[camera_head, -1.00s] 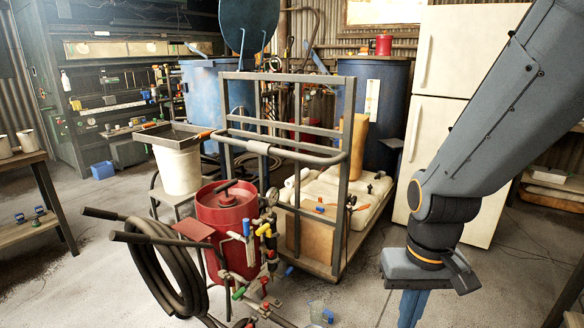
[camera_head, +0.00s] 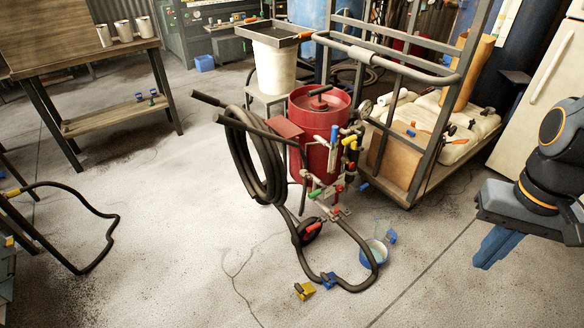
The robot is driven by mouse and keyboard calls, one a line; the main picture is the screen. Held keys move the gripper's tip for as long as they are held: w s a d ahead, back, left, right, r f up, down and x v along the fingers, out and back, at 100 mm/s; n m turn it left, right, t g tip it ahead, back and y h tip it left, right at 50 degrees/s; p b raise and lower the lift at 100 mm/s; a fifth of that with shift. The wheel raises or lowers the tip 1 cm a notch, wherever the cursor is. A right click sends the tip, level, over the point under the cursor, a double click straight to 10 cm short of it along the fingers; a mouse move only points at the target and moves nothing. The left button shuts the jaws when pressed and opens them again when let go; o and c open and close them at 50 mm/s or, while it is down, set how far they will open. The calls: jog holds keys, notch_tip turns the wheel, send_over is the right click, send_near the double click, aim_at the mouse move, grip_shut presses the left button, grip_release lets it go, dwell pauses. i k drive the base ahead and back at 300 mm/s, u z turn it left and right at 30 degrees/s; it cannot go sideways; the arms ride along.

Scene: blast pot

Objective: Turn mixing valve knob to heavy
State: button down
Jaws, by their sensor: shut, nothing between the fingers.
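A grey metal cart (camera_head: 455,78) with sacks stands behind and right of the pot. A workbench (camera_head: 100,62) stands at left. Floor at front left is mostly clear.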

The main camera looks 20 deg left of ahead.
aim_at(339, 189)
jog(key=u, duration=0.3)
jog(key=i, duration=0.85)
jog(key=z, duration=0.05)
